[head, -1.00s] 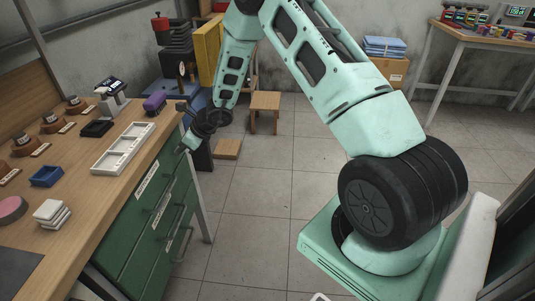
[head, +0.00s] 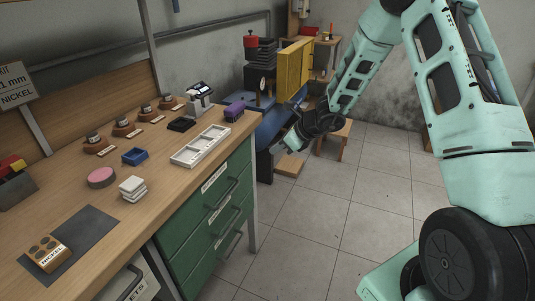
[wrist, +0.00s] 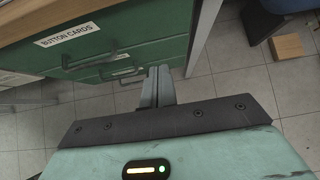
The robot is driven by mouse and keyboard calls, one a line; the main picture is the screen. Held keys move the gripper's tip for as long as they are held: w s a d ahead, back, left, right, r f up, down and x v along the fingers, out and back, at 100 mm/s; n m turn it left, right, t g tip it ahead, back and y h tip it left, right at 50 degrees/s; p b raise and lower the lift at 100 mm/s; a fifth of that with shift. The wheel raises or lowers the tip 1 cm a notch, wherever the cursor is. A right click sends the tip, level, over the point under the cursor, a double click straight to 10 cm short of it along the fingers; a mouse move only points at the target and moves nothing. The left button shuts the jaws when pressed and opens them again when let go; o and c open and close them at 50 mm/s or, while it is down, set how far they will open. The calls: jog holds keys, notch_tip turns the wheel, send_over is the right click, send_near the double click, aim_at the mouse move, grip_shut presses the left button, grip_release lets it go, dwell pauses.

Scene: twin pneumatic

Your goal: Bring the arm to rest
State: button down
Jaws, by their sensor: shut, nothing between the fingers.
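My arm is mint green and reaches from the lower right of the head view up and over to the left. My gripper (head: 284,146) hangs beyond the right end of the workbench (head: 75,225), over the floor side. In the wrist view my gripper (wrist: 158,78) shows its two fingers together, with nothing between them. Ahead of the fingers in that view is the green drawer cabinet (wrist: 120,50), its top drawer labelled "BUTTON CARDS". I cannot tell the exact gap between the fingers and the drawer fronts.
A wooden stool (head: 333,138) stands behind my gripper.

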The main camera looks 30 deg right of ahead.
jog(key=s+a+r+n+g+p, duration=0.1)
jog(key=s+a+r+n+g, duration=0.1)
jog(key=s+a+r+n, duration=0.4)
jog(key=s+a+r+n+g+y+p, duration=0.1)
jog(key=s+a+r+n+g, duration=0.1)
jog(key=s+a+n, duration=0.45)
jog(key=s+a+r+n+g+p, duration=0.1)
jog(key=s+a+r+n+g, duration=0.15)
jog(key=a+r+n, duration=0.4)
jog(key=s+a+r+n+h+p, duration=0.1)
jog(key=s+r+n+h, duration=0.1)
jog(key=s+n, duration=0.6)
jog(key=s+a+r+n+h+p, duration=0.1)
jog(key=s+n+h, duration=0.3)
jog(key=s+n, duration=0.5)
jog(key=s+r+p, duration=0.1)
jog(key=s, duration=0.4)
jog(key=shift+s+a+r, duration=0.2)
jog(key=shift+a+r, duration=0.1)
jog(key=shift+r, duration=0.05)
